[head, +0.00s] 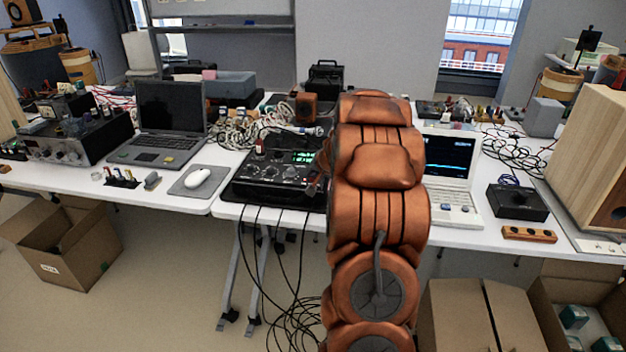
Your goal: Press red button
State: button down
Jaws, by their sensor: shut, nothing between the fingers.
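My orange-brown arm rises through the middle of the head view and reaches over the white table. My gripper does not show; the arm's own links cover the area behind them. I cannot make out a red button for certain. A black control device (270,176) with knobs and a green-lit display stands left of my arm, and the arm hides part of its right side. A black box (517,203) with a knob on top sits to the right of my arm. A small wooden strip (528,234) with dark round spots lies in front of it.
A dark laptop (168,112), a white mouse (197,177) and a dark amplifier (75,138) stand on the left. A white laptop (450,160) is close to my arm's right side. A large wooden speaker (592,150) stands far right. Cables hang below the table; cardboard boxes (62,240) are on the floor.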

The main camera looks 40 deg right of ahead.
jog(key=shift+f, duration=0.25)
jog(key=shift+r, duration=0.15)
dwell(0.3)
jog(key=shift+r+p, duration=0.55)
jog(key=shift+r, duration=0.3)
notch_tip(320, 180, up, 6)
jog(key=p, duration=0.4)
jog(key=shift+p, duration=0.35)
